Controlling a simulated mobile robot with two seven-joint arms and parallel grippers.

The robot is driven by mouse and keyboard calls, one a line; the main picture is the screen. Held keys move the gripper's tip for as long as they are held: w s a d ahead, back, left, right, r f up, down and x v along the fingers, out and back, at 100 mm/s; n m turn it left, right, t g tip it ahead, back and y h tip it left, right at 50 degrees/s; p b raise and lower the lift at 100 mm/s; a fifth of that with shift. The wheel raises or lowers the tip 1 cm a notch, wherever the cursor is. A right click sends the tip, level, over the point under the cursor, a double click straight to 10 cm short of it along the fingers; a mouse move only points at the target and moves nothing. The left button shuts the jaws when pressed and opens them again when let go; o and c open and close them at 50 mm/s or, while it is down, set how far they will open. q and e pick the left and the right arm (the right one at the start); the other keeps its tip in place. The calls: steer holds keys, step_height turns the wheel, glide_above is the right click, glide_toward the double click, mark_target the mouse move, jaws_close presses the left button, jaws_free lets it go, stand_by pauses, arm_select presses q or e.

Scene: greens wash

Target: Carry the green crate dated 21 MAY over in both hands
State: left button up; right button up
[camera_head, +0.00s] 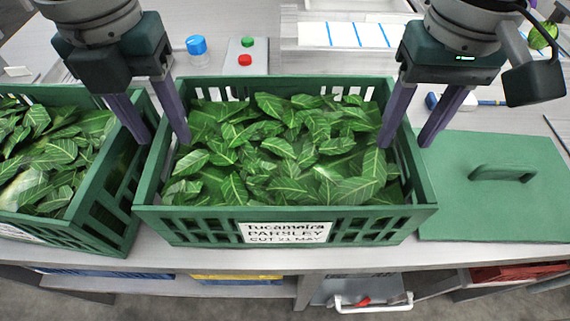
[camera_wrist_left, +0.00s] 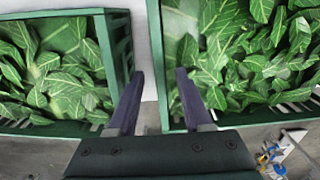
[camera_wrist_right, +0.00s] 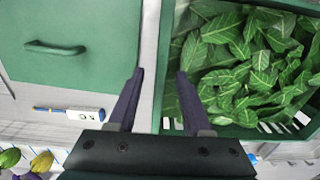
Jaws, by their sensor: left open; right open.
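The green crate dated 21 MAY (camera_head: 155,213) sits on the counter, full of parsley leaves, with a white label (camera_head: 286,232) on its near side. My left gripper (camera_head: 165,141) is open, with one finger on each side of the crate's left wall, which also shows in the left wrist view (camera_wrist_left: 155,50). Its outer finger is near the neighbouring crate's wall. My right gripper (camera_head: 405,146) is open, with its fingers on either side of the right wall, seen too in the right wrist view (camera_wrist_right: 166,55). I cannot tell whether any finger touches the crate.
A second green crate of leaves (camera_head: 112,205) stands close on the left, with a narrow gap between. A green lid with a handle (camera_head: 490,205) lies close on the right. Behind are a blue-capped item (camera_head: 196,45) and a box with green and red buttons (camera_head: 238,65).

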arm_select(q)
steer(key=shift+f, duration=1)
arm_select(e)
steer(key=shift+f, duration=1)
arm_select(q)
jaws_close()
arm_select(e)
jaws_close()
